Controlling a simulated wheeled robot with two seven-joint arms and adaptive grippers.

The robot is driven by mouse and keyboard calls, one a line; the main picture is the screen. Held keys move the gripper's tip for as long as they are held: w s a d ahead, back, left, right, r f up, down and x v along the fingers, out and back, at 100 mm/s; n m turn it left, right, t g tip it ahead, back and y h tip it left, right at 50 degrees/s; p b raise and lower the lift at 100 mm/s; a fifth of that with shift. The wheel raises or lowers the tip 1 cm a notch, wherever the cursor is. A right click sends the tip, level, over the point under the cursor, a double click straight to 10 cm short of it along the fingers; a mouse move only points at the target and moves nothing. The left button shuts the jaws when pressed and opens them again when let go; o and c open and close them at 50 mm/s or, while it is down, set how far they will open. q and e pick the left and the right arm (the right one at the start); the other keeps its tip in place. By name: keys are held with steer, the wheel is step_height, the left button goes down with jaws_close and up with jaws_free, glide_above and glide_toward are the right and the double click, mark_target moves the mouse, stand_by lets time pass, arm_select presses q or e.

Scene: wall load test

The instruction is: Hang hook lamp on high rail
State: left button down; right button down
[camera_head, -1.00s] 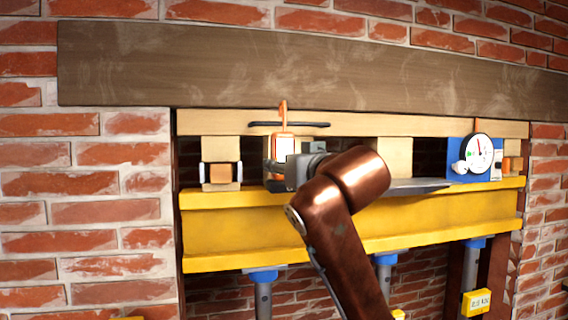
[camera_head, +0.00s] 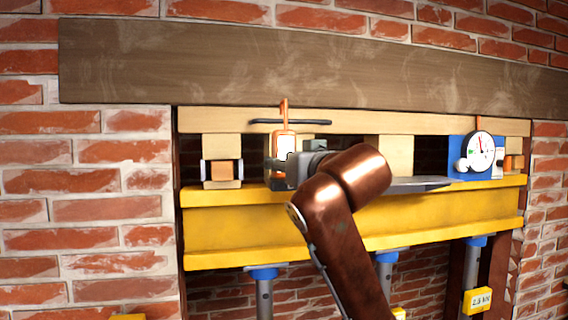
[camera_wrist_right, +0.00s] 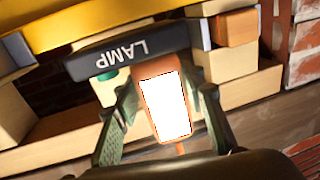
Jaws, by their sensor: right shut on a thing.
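The hook lamp (camera_head: 284,143) is orange with a bright white panel, and its thin hook stem rises in front of the short dark rail (camera_head: 318,123). I cannot tell whether the hook rests on the rail. My right gripper (camera_head: 279,163) is shut on the lamp, at the end of the copper arm. In the right wrist view the lamp (camera_wrist_right: 165,105) sits between the two green fingers (camera_wrist_right: 163,120), and its hook is mostly hidden. My left gripper is out of view.
A yellow beam (camera_head: 350,226) on grey props with blue tops runs below. A dial gauge (camera_head: 479,150) with a blue backing is at the right. A small wooden block (camera_head: 222,171) sits left of the lamp. A brown lintel (camera_head: 300,67) spans above; brick wall surrounds the opening.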

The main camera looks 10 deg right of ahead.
steer(key=shift+f+b, duration=1.1)
steer(key=shift+f, duration=0.2)
